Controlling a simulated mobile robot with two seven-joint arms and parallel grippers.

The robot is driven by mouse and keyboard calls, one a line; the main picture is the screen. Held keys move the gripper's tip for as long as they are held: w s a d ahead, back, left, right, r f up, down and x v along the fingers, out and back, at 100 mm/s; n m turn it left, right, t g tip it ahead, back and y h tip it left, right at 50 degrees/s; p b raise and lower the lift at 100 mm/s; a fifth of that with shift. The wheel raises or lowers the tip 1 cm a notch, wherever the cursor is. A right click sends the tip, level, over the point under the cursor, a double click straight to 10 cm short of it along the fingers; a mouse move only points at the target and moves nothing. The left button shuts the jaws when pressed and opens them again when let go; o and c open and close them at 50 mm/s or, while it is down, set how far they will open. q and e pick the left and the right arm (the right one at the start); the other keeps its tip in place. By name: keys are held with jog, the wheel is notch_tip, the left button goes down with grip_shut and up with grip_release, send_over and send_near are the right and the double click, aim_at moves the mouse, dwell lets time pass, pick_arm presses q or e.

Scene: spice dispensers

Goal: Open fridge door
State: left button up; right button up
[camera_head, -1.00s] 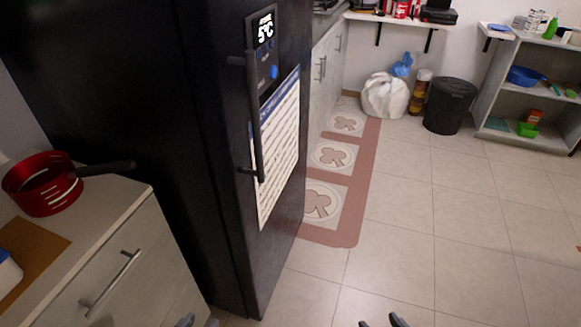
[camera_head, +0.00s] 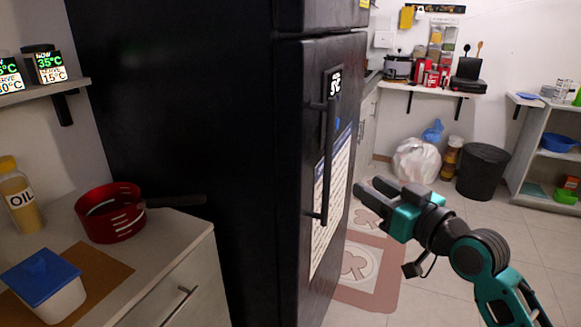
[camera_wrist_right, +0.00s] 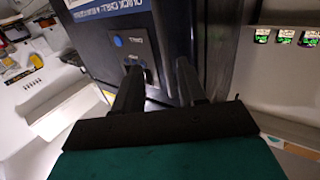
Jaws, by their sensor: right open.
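The black fridge (camera_head: 200,130) stands left of centre in the head view, with its door (camera_head: 310,90) facing right. The door appears closed. A dark vertical handle (camera_head: 328,160) runs down the door beside a white printed sheet. My right gripper (camera_head: 370,189) is open and empty, to the right of the handle and apart from it. In the right wrist view the open fingers (camera_wrist_right: 157,82) point at the dark fridge front (camera_wrist_right: 150,45) with its blue button. My left gripper is out of view.
A counter (camera_head: 150,255) with a red pan (camera_head: 110,212), oil bottle (camera_head: 20,195) and blue-lidded box (camera_head: 45,285) stands left of the fridge. A black bin (camera_head: 483,170) and white bag (camera_head: 416,160) are farther back. The tiled floor at right is clear.

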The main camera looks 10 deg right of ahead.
aim_at(331, 159)
jog(key=x, duration=0.9)
jog(key=r+x, duration=0.1)
jog(key=x, duration=0.3)
jog(key=shift+a+r, duration=0.15)
jog(key=shift+a, duration=0.15)
grip_shut()
